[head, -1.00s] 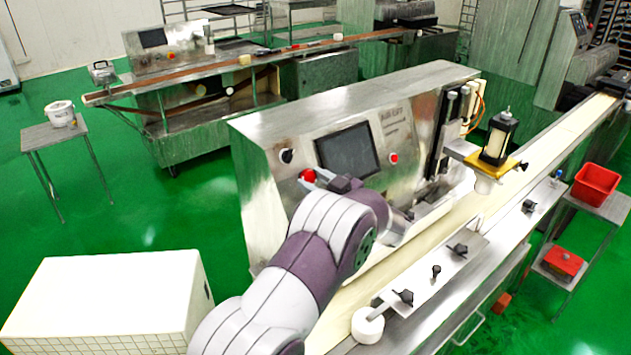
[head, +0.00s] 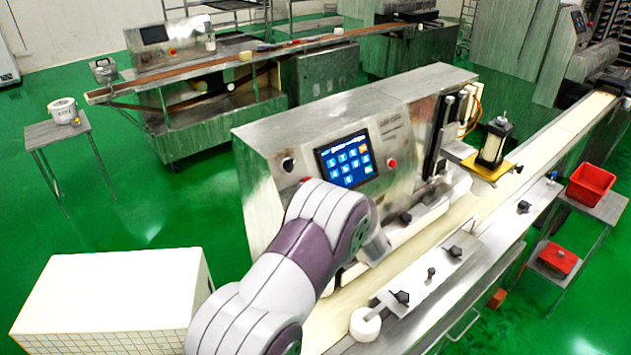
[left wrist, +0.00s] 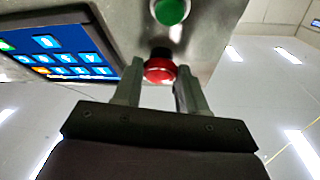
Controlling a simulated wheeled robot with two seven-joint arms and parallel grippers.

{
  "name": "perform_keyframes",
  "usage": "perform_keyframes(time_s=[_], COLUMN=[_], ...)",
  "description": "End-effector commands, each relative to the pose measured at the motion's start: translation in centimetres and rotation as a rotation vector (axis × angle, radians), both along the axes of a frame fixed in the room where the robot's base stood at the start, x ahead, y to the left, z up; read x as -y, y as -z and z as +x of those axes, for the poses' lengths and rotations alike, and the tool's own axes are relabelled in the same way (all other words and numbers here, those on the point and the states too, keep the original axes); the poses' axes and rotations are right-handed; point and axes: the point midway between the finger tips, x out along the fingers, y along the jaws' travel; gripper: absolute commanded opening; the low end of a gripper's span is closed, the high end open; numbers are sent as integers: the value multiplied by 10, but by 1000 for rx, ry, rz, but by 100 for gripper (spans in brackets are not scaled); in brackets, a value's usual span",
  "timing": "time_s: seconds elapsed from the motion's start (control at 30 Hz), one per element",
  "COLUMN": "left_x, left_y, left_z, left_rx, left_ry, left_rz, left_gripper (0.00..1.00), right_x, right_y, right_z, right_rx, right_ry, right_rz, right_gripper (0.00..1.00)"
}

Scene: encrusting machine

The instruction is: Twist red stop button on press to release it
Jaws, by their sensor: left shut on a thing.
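The press (head: 262,180) is a steel machine with a lit blue touchscreen (head: 345,160) on its slanted front. In the left wrist view the red stop button (left wrist: 160,71) sits between the two fingers of my left gripper (left wrist: 159,76), which is shut on it. A green button (left wrist: 170,10) is just above it, and part of the screen (left wrist: 62,57) shows to the left. In the head view my left arm covers most of the gripper and the stop button. My right gripper is not in view.
A black knob (head: 288,164) is left of the screen and a small red button (head: 392,163) is right of it. A conveyor belt (head: 455,220) runs in front of the press. A white box (head: 110,290) stands at the lower left. Red bins (head: 590,184) stand at the right.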

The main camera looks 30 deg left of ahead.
Motion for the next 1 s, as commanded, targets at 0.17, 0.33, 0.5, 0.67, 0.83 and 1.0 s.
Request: perform_keyframes(time_s=[0.17,0.33,0.5,0.67,0.83,1.0], left_x=[-1,-2,-2,-2,-2,-3], left_y=[-4,-4,-2,-2,-1,-2], left_z=[-1,-2,-2,-2,-2,-2], left_rx=[-87,-144,-174,-184,-185,-184], left_ry=[46,76,94,98,99,98], left_rz=[36,61,73,77,78,78], left_gripper=[11,11,11,11,11,51], right_x=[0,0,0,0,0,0], right_y=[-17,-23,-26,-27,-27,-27], right_z=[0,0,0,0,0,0], right_rx=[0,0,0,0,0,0], right_ry=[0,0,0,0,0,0], right_rz=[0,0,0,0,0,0], right_gripper=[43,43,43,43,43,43])
